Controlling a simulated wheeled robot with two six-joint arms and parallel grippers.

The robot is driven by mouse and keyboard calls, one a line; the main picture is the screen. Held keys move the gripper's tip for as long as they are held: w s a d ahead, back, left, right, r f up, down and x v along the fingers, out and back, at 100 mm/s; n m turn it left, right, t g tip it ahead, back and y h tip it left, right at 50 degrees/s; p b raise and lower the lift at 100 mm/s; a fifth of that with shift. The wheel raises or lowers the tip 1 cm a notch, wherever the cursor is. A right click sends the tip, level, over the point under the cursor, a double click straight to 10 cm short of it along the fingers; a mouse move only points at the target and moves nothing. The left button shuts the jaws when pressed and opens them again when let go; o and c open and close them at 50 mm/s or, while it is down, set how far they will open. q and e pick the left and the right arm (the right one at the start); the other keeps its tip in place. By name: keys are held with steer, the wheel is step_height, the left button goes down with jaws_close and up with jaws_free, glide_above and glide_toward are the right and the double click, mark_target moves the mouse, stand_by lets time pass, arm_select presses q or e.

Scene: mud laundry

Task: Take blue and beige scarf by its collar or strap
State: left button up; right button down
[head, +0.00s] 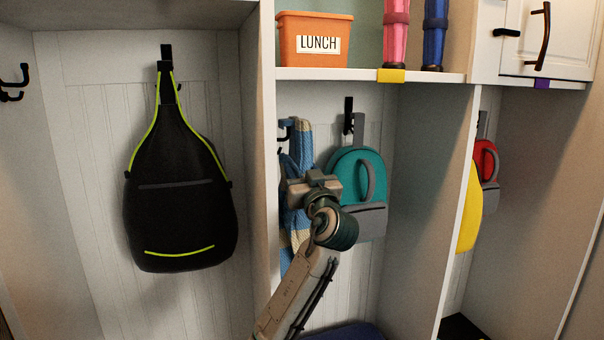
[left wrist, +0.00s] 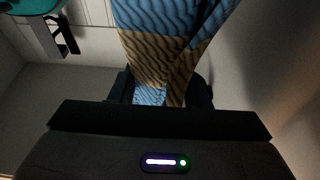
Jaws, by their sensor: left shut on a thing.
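The blue and beige scarf (head: 303,135) hangs from a dark hook at the left side of the middle cubby. My left gripper (head: 297,190) is in front of the scarf and shut on it, part way down its length. The gripper hides part of the scarf in the head view. In the left wrist view the scarf (left wrist: 165,50) runs down between the fingers of the left gripper (left wrist: 165,92), with blue wavy knit and a beige band. My right gripper is in neither view.
A teal backpack (head: 345,172) hangs close to the right of my gripper. A black bag (head: 178,205) hangs in the left cubby. An orange lunch bin (head: 314,38) stands on the shelf above. Upright dividers (head: 455,190) bound the cubby.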

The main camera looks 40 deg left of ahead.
arm_select(q)
steer(key=shift+r+p, duration=0.5)
steer(key=shift+r, duration=0.7)
steer(key=shift+w+d+b, duration=0.45)
steer(key=shift+w+d, duration=0.2)
steer(key=shift+w, duration=0.55)
steer(key=shift+w+d+b, duration=0.4)
steer(key=shift+w+d, duration=0.2)
steer(key=shift+w, duration=0.55)
steer(key=shift+w+d+b, duration=0.45)
steer(key=shift+w+d, duration=0.2)
steer(key=shift+w, duration=0.55)
steer(key=shift+c, duration=0.2)
steer(key=shift+s+d+f+b, duration=0.2)
steer(key=shift+s+d+b, duration=0.1)
steer(key=shift+d, duration=0.25)
steer(key=shift+d+r+b+v, duration=0.1)
steer(key=shift+r+b+v, duration=0.3)
steer(key=shift+v, duration=1.05)
steer(key=shift+d+r+b+v, duration=0.1)
steer(key=shift+r+b+v, duration=0.3)
steer(key=shift+v, duration=1)
steer(key=shift+d+r+b+v, duration=0.15)
steer(key=shift+b+v, duration=0.5)
steer(key=shift+v, duration=0.8)
steer(key=shift+c, duration=0.2)
steer(key=shift+s+a, duration=0.1)
steer(key=shift+a, duration=0.05)
